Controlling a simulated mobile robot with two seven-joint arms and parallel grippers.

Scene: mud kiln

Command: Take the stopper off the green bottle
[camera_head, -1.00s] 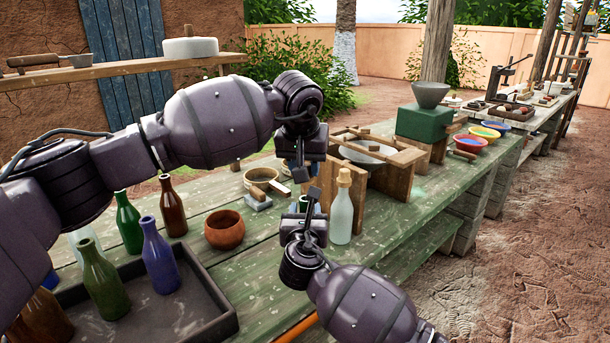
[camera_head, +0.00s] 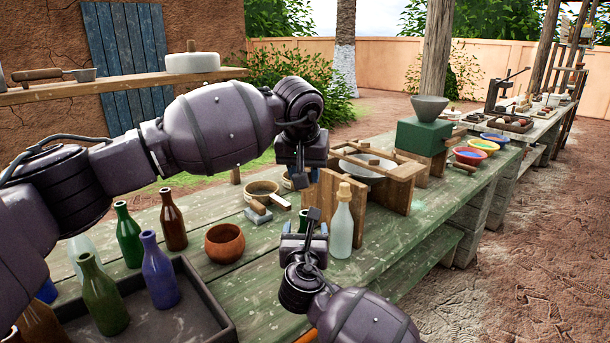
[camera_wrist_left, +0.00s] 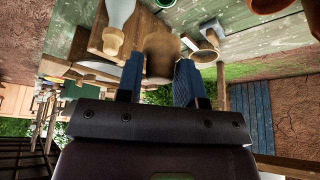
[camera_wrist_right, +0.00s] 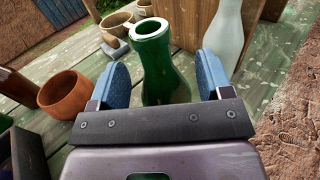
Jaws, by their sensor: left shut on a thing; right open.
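The green bottle (camera_wrist_right: 165,75) stands upright on the bench between the fingers of my right gripper (camera_wrist_right: 165,85). Its pale-rimmed mouth is uncovered. In the head view only a bit of this bottle (camera_head: 303,218) shows behind my right gripper (camera_head: 308,222), which is open. My left gripper (camera_head: 300,182) points down above the bottle. In the left wrist view its fingers (camera_wrist_left: 160,78) are shut on a brown piece, the stopper (camera_wrist_left: 160,52), though wood behind it blurs its outline.
A clear bottle with a stopper (camera_head: 342,228) stands close right of the green one, by a wooden stand (camera_head: 321,200). A clay bowl (camera_head: 225,243) and a dark tray (camera_head: 215,310) with several bottles are to the left. Tools and small pots lie behind.

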